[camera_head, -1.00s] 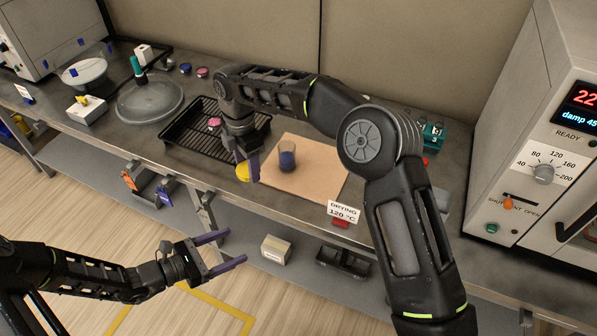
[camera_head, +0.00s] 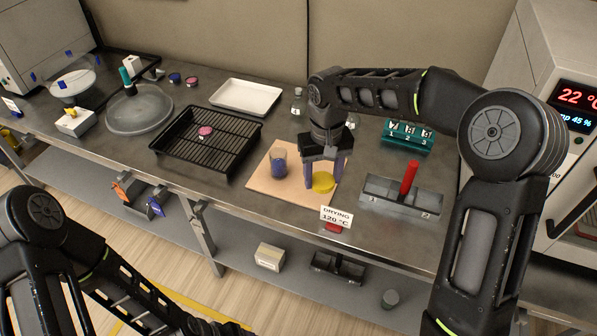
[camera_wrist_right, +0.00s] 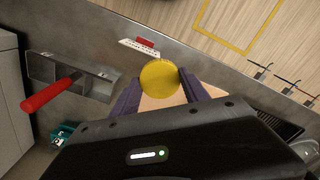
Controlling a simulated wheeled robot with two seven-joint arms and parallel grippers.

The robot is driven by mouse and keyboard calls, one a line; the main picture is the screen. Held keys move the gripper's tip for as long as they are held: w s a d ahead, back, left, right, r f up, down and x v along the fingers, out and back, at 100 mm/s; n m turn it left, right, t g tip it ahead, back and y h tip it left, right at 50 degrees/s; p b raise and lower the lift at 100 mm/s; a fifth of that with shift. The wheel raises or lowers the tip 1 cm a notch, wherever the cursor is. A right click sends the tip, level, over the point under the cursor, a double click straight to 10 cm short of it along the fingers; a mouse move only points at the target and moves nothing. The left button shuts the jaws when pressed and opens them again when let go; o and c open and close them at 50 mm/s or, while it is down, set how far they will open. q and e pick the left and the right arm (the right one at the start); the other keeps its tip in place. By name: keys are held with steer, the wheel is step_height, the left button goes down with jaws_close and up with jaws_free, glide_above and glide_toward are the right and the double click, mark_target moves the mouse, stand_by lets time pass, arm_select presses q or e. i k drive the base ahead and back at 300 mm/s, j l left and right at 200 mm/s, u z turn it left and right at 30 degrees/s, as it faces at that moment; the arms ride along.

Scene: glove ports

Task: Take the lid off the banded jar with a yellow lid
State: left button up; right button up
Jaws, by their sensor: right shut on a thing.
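The yellow lid (camera_head: 323,182) is between the fingers of my right gripper (camera_head: 322,180), which is shut on it. It also shows as a round yellow disc in the right wrist view (camera_wrist_right: 160,77). The jar (camera_head: 279,163) stands upright and open on the tan mat (camera_head: 262,186), left of the gripper. It is clear with dark blue in its lower part. The lid is at the mat's right part, apart from the jar; I cannot tell whether it touches the mat. My left arm enters at the lower left, its gripper out of the picture.
A black wire rack (camera_head: 181,147) with a pink-topped item (camera_head: 205,132) lies left of the mat. A white tray (camera_head: 246,97) is behind. A grey holder (camera_head: 377,195) with a red handle (camera_head: 409,177) and a teal numbered rack (camera_head: 405,140) stand to the right. A drying sign (camera_head: 337,217) is in front.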

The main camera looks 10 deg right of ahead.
mark_target(278, 155)
steer(key=i+l, duration=0.1)
steer(key=l, duration=0.35)
steer(key=i+l, duration=0.1)
steer(key=l, duration=0.35)
steer(key=l+u, duration=0.1)
steer(key=u, duration=1.15)
